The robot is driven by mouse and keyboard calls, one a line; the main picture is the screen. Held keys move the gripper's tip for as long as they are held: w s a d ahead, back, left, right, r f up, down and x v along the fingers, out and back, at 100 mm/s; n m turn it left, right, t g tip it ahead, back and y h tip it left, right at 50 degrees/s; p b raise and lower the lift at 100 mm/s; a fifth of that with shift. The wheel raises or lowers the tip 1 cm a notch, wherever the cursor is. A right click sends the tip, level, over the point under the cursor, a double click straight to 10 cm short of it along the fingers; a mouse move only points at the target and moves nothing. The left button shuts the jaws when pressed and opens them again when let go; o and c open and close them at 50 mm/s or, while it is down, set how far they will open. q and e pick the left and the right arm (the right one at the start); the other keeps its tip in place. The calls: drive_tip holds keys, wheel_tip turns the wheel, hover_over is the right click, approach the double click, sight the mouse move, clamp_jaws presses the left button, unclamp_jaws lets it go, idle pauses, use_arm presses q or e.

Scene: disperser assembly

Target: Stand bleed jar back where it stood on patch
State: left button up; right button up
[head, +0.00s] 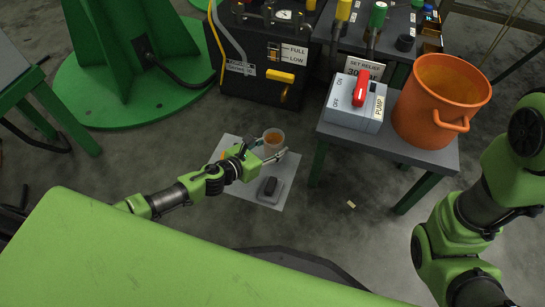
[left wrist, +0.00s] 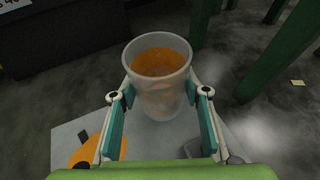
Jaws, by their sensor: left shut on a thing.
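The bleed jar (head: 273,137) is a clear cup with orange liquid inside. It fills the middle of the left wrist view (left wrist: 158,75), upright or nearly so. My left gripper (head: 273,156) is shut on the jar, with one finger on each side of it (left wrist: 159,95). The patch looks like a pale sheet (head: 285,200) lying on the floor; it also shows in the left wrist view (left wrist: 68,137). The jar is over the sheet's far edge; I cannot tell whether its base touches down. My right gripper is out of view.
On the sheet are an orange round patch (left wrist: 92,153) and a dark item on a grey base (head: 270,187). A green-legged table (head: 400,152) to the right carries a pump switch box (head: 355,105) and orange bucket (head: 438,95). A black machine (head: 262,85) stands behind.

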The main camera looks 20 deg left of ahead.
sight(267, 156)
use_arm(q)
drive_tip(key=shift+f+b, duration=1.6)
drive_tip(key=shift+f, duration=0.25)
drive_tip(key=shift+f, duration=0.1)
drive_tip(key=shift+f, duration=0.15)
drive_tip(key=o, duration=1.2)
drive_tip(key=shift+c, duration=0.2)
